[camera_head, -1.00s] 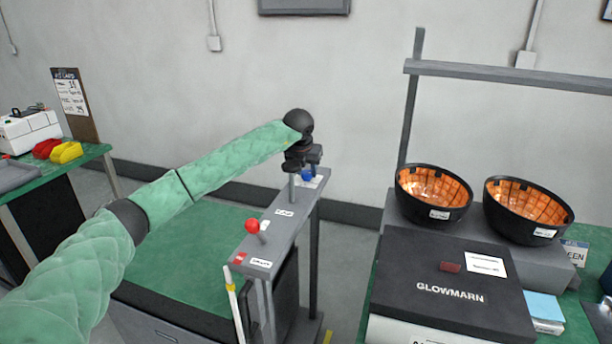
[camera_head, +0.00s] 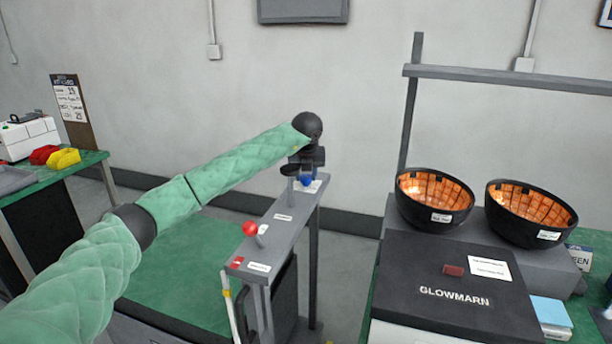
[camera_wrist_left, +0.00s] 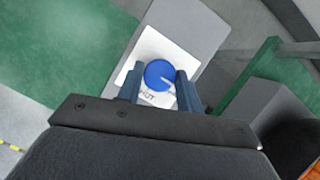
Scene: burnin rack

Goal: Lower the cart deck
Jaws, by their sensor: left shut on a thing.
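The blue knob (camera_head: 307,181) sits on a white label at the far end of a grey control post top (camera_head: 280,222). My left gripper (camera_head: 305,176) is over it from above, and in the left wrist view its two fingers are shut on the knob (camera_wrist_left: 159,75). The knob has a pale pointer line, and the printing beside it is partly hidden. A red-ball lever (camera_head: 250,228) stands at the near end of the post. The green cart deck (camera_head: 185,265) lies left of the post, partly covered by my left arm. My right gripper is out of view.
To the right, a bench holds a black GLOWMARN box (camera_head: 450,290) and two dark bowls with orange insides (camera_head: 433,197), (camera_head: 530,210). A green-topped table (camera_head: 85,165) with red and yellow items stands at far left. Bare floor shows between post and bench.

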